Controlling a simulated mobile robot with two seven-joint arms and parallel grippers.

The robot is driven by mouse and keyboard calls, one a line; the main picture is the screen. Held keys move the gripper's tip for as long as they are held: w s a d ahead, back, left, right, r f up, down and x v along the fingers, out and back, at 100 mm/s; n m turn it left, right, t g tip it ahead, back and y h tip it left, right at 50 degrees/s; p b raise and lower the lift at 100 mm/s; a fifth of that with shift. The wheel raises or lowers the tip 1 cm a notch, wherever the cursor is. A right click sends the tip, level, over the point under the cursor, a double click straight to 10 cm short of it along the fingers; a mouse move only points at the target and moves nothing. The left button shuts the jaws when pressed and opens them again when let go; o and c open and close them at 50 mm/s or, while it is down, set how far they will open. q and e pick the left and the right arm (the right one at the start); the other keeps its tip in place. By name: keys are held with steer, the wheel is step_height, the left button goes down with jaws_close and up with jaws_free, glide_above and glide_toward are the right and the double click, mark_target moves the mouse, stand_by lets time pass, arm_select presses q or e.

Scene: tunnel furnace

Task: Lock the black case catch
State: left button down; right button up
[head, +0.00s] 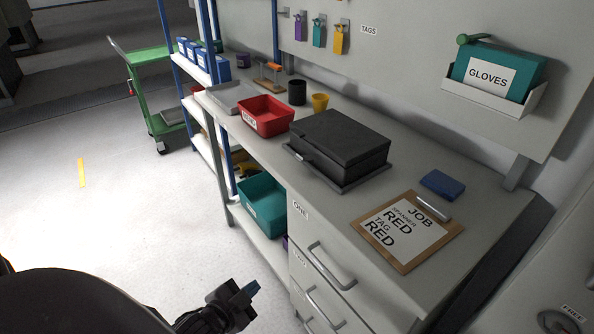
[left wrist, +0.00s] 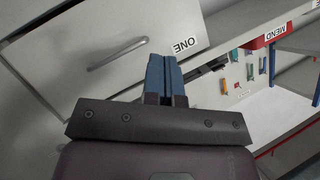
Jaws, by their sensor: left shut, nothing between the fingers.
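The black case (head: 340,142) sits on the bench on a dark flat base, with its lid down. My left gripper (head: 252,288) is low in front of the drawers, below the bench top and well apart from the case. In the left wrist view its blue fingers (left wrist: 165,72) are together with nothing between them. My right gripper is not in view.
A red bin (head: 266,115), a black cup (head: 297,92) and a yellow cup (head: 320,103) stand left of the case. A clipboard (head: 408,231) and a blue block (head: 442,185) lie to its right. Drawer handles (head: 331,266) stick out below the bench edge.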

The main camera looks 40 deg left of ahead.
arm_select(q)
steer(key=w+a+r+m+t+b, duration=0.45)
steer(key=w+a+m, duration=0.25)
steer(key=w+m, duration=0.3)
steer(key=m+t+h+b, duration=0.4)
steer(key=m+h+b, duration=0.3)
steer(key=m, duration=1.7)
glide_toward(302, 160)
steer(key=shift+s+a+f+g+h+p, duration=0.25)
steer(key=shift+s+a+f+h+p, duration=0.2)
steer(key=shift+s+a+f+h, duration=0.45)
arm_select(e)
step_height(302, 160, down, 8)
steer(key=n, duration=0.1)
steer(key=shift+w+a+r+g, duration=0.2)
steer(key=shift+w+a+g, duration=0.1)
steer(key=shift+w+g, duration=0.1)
arm_select(q)
steer(key=shift+s+a+f, duration=0.1)
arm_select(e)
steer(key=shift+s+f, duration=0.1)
arm_select(q)
steer(key=shift+n, duration=0.3)
steer(key=x, duration=0.9)
steer(key=shift+w, duration=0.4)
